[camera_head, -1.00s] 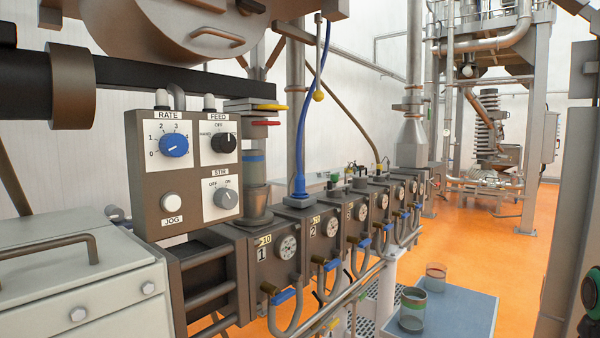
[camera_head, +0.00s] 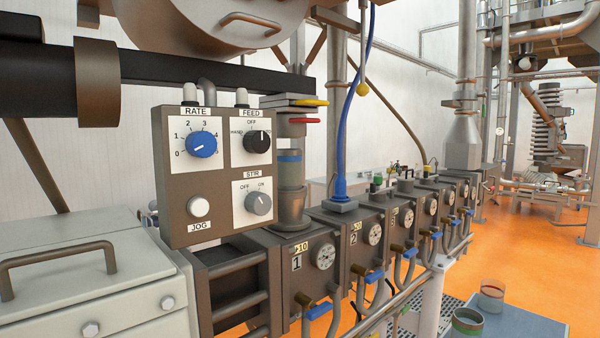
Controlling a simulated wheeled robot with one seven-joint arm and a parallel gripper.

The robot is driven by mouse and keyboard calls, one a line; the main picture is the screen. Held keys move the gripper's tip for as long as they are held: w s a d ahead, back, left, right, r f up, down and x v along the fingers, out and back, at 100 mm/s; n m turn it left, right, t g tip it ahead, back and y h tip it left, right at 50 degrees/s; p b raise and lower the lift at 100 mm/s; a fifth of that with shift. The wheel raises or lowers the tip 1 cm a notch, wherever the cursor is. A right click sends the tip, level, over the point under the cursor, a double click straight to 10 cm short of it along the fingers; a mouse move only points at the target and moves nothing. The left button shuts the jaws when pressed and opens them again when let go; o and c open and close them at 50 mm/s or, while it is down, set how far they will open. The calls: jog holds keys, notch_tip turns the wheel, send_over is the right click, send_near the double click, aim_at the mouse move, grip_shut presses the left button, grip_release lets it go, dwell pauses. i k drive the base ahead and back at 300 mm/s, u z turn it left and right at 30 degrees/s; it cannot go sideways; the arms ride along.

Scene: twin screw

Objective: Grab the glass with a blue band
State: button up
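A glass with a blue band (camera_head: 290,167) stands upright on the machine, just right of the control box. Its lower part sits in or behind a round metal holder (camera_head: 291,208), and I cannot tell which. A valve with a yellow handle and a red handle (camera_head: 302,110) is right above it. Two other glasses stand on a blue-grey table at the lower right: one with a green band (camera_head: 467,323) and one with a reddish band (camera_head: 492,294). My gripper is not in view.
The control box (camera_head: 178,220) with knobs stands close to the banded glass on its left. A blue cable (camera_head: 353,110) rises to its right. Gauges, blue-handled valves and pipes line the machine's front. A grey cabinet (camera_head: 90,290) fills the lower left. Orange floor (camera_head: 530,250) is clear at right.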

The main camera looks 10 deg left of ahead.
aim_at(290, 160)
jog(key=i, duration=0.85)
jog(key=u, duration=0.1)
